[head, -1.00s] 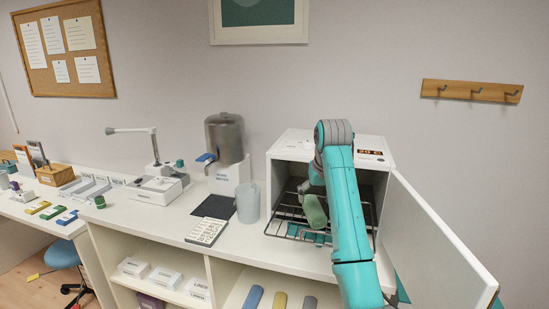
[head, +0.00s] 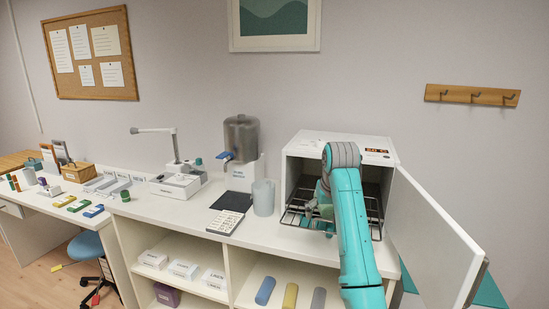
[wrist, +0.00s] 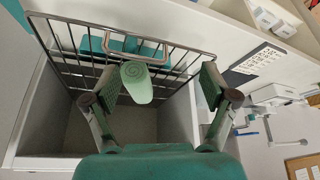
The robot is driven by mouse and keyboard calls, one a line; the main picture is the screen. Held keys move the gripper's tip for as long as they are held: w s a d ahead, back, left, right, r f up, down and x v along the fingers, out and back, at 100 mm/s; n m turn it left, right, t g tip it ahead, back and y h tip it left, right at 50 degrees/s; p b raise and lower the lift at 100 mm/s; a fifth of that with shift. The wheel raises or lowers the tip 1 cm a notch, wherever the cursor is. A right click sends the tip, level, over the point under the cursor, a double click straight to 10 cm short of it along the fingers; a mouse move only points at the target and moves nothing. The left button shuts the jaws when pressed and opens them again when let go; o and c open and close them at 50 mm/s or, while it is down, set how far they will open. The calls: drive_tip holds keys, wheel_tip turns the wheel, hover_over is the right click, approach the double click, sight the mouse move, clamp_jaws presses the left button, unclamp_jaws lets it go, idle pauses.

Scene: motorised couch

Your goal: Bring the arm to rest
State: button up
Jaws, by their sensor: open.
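My arm reaches into the open white cabinet (head: 306,142) in the head view. My gripper (wrist: 158,78) is open, its two fingers spread wide in the wrist view; in the head view it is partly hidden by my arm. Whether the green piece touches the rack is hard to tell.
The cabinet's open door (head: 432,235) stands to the right of my arm. Wall hooks (head: 472,95) are at the right.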

drive_tip(key=s+d+f+t, duration=0.1)
drive_tip(key=s+f, duration=0.3)
drive_tip(key=f, duration=0.9)
drive_tip(key=s+f+t, duration=0.1)
drive_tip(key=s+f, duration=0.3)
drive_tip(key=f, duration=0.9)
drive_tip(key=s+d+f+t, duration=0.1)
drive_tip(key=s+f, duration=0.6)
drive_tip(key=s, duration=0.3)
drive_tip(key=s+d+f+t, duration=0.1)
drive_tip(key=s+f+t, duration=0.1)
drive_tip(key=s+f, duration=0.6)
drive_tip(key=s+r+t, duration=0.1)
drive_tip(key=s+r, duration=0.1)
drive_tip(key=s, duration=1.1)
drive_tip(key=s+r+t, duration=0.1)
drive_tip(key=s+r, duration=0.1)
drive_tip(key=s, duration=1.1)
drive_tip(key=s+r+t, duration=0.3)
drive_tip(key=s+r, duration=1.3)
drive_tip(key=shift+s+d+m, duration=0.2)
drive_tip(key=shift+d+m, duration=0.2)
drive_tip(key=shift+d, duration=0.05)
